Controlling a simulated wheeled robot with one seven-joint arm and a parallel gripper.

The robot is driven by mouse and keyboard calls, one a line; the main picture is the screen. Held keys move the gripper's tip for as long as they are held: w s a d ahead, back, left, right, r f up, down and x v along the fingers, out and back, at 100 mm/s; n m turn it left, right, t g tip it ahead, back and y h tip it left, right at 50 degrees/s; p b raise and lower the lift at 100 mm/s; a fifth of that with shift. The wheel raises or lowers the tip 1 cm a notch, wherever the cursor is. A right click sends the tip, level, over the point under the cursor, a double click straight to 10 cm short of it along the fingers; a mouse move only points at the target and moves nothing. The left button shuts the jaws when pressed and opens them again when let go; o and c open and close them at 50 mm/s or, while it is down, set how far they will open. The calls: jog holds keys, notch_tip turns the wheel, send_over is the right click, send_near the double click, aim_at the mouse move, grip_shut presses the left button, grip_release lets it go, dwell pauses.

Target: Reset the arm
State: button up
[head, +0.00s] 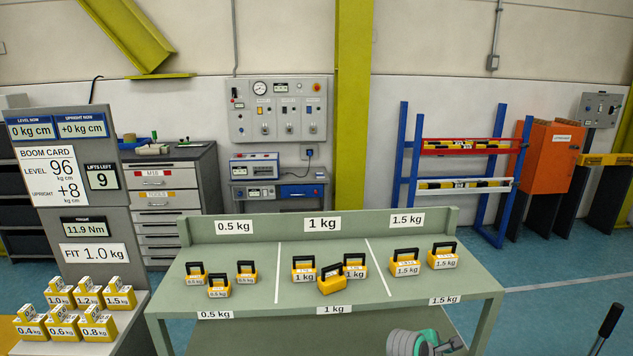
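No arm of a mechanism is clearly seen. A dark rod with a black grip (610,320) stands tilted at the lower right edge, and its lower end is cut off. The board at left carries a boom card (62,177) reading level 96 kg cm and upright +8. Above it, two blue displays (56,127) read 0 kg cm and +0 kg cm. A sign (93,253) says FIT 1.0 kg. Part of my own grey and teal arm shows at the bottom edge, but my gripper's fingers do not show.
A green table (250,308) has sections marked 0.5, 1 and 1.5 kg, each with yellow weights (333,284). More yellow weights (97,325) stand on a stand at lower left. A blue rack (402,160) and orange cabinet (552,160) stand behind. Blue floor is clear at right.

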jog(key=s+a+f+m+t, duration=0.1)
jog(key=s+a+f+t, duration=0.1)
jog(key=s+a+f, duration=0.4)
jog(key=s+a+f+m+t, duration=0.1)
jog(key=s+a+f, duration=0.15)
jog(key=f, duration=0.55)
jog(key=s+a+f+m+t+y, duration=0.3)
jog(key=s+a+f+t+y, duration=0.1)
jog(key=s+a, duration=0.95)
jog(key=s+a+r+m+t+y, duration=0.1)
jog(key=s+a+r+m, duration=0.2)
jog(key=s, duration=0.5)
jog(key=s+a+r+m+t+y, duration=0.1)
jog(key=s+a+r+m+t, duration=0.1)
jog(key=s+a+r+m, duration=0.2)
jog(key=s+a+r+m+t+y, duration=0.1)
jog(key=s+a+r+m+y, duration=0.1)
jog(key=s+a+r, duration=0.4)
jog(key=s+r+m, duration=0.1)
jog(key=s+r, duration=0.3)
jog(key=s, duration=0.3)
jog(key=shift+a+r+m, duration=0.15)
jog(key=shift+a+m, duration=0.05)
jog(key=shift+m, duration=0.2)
